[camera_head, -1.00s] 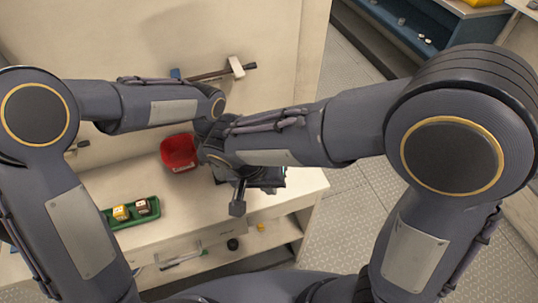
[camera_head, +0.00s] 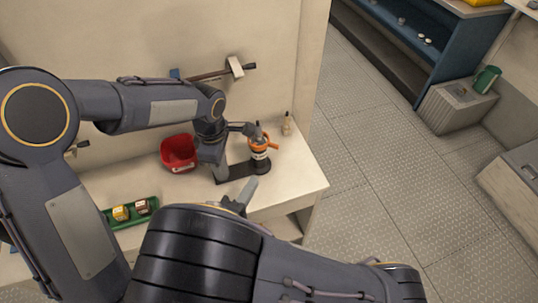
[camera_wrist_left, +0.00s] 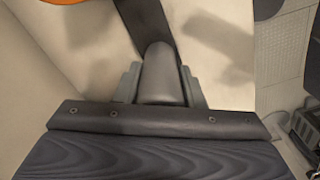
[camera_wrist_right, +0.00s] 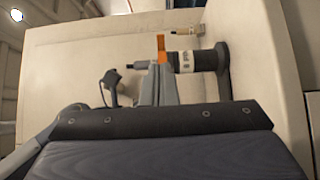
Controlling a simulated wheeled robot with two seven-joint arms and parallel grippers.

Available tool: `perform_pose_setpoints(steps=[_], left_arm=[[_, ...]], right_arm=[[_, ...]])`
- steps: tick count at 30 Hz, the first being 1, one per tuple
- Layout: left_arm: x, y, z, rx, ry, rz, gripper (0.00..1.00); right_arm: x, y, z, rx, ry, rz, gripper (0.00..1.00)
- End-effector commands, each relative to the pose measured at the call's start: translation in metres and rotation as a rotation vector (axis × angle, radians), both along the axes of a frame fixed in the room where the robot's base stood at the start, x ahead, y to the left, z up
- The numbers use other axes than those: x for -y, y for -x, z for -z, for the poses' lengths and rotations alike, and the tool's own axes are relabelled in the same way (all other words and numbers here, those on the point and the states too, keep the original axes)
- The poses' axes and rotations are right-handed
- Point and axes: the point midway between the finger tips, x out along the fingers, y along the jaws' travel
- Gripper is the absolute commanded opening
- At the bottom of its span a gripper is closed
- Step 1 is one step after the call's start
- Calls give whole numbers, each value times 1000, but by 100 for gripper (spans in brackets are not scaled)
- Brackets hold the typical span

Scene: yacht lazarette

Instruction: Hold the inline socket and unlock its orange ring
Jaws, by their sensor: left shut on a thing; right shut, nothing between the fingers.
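The inline socket (camera_head: 259,158) stands upright, dark with a white label. Its orange ring (camera_head: 264,143) sits near the top with a tab sticking out to the right. A dark bar (camera_head: 236,170) runs left from its base. My left gripper (camera_head: 219,176) points down at the bar's left end. In the left wrist view it is shut on a grey rounded piece (camera_wrist_left: 160,75); I cannot tell if this joins the bar. My right gripper (camera_head: 250,182) is shut and empty in front of the socket. In the right wrist view the orange ring (camera_wrist_right: 161,46) shows just beyond its fingertips.
A red bin (camera_head: 178,152) stands left of my left gripper. A green tray (camera_head: 108,222) with small blocks lies at the bench's front left. A small tan bottle (camera_head: 287,126) stands behind the socket. The bench top (camera_head: 300,175) is clear to the right.

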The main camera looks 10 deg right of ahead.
Motion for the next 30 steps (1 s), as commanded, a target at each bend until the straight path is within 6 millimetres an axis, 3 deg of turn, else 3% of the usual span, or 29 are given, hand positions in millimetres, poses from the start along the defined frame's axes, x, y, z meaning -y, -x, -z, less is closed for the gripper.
perform_pose_setpoints(steps=[8,21,30], left_arm=[[0,0,-1,2,1,0,3],[0,0,-1,2,1,0,3],[0,0,-1,2,1,0,3]], right_arm=[[9,-14,0,-1,-2,5,0],[48,-75,0,-1,-3,6,0],[54,-85,0,-2,-2,2,0]])
